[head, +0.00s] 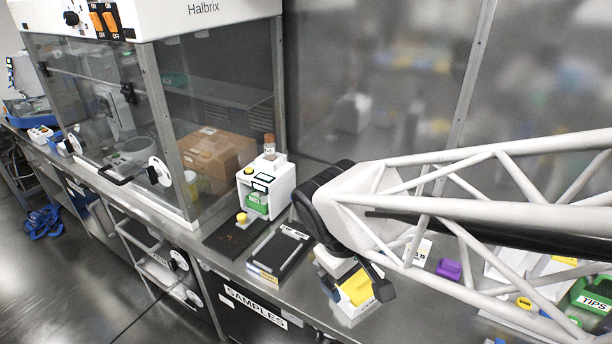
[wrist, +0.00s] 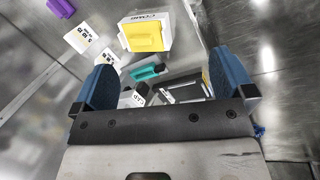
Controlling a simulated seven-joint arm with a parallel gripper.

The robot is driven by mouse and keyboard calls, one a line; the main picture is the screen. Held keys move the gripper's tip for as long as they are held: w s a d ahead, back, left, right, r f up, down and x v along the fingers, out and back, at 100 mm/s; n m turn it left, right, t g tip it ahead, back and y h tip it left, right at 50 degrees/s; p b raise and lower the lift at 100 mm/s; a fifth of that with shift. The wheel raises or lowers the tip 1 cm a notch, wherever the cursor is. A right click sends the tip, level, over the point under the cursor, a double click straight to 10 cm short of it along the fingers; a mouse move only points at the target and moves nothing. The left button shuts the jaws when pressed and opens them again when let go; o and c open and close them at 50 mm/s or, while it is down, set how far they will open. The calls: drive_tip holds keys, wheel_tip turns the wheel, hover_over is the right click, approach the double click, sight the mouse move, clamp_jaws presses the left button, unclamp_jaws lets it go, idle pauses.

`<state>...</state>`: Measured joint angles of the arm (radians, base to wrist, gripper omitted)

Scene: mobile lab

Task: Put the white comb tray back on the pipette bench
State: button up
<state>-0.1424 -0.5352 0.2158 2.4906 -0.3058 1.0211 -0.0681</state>
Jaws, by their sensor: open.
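The white comb tray (head: 345,309) stands on the steel bench, with a yellow block on top and a dark-lettered label on its front. In the wrist view the comb tray (wrist: 165,44) is near the top centre, beyond my fingertips, with its label readable as COMB. My gripper (head: 355,285) is open and empty. In the head view its dark fingers overlap the tray and hide part of it. In the wrist view the blue fingers of my gripper (wrist: 165,82) are wide apart, with nothing held between them. I cannot tell which surface is the pipette bench.
A dark tray (head: 281,252) and a white stand (head: 266,187) are left of my gripper. A purple block (head: 449,270) and a green TIPS bin (head: 592,295) are to the right. A teal item (wrist: 148,73) lies near the comb tray. A glass-fronted cabinet (head: 215,110) stands behind.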

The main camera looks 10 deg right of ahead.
wheel_tip(320, 180, up, 7)
drive_tip(key=s+m+t+y, duration=0.1)
drive_tip(key=m+t+y, duration=0.1)
drive_tip(key=m+y, duration=0.1)
drive_tip(key=shift+s+r+m, duration=0.15)
drive_tip(key=shift+s+m, duration=0.05)
drive_tip(key=shift+m, duration=0.6)
drive_tip(key=shift+d, duration=0.1)
idle(0.5)
